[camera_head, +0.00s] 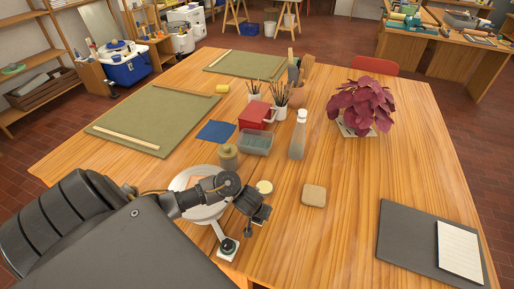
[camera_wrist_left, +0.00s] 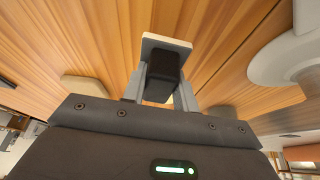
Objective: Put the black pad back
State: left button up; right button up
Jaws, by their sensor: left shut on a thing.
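My left gripper (camera_head: 256,213) is low over the front middle of the table, just right of the white wheel (camera_head: 183,183). In the left wrist view its fingers (camera_wrist_left: 160,85) are closed on a dark block, which I take as the black pad (camera_wrist_left: 160,78). A pale flat plate (camera_wrist_left: 166,42) lies across the finger ends; I cannot tell whether it belongs to the pad. In the head view the pad is small and partly hidden by the gripper. My right gripper is in neither view.
A tan block (camera_head: 314,195) lies right of the gripper; a cream disc (camera_head: 265,187) and a jar (camera_head: 228,156) stand behind it. A grey tub (camera_head: 256,142), a bottle (camera_head: 298,134) and a red-leaved plant (camera_head: 361,105) stand farther back. Bare wood lies around the tan block.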

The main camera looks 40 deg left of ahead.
pick_arm(q)
jog(key=shift+w+a+f+b, duration=0.1)
jog(key=shift+a+f+b, duration=0.1)
jog(key=shift+f+b, duration=0.4)
jog(key=shift+w+a+f+b, duration=0.15)
jog(key=shift+f+b, duration=0.25)
jog(key=shift+f, duration=0.75)
jog(key=shift+s, duration=0.1)
jog(key=shift+f, duration=0.2)
jog(key=o, duration=0.9)
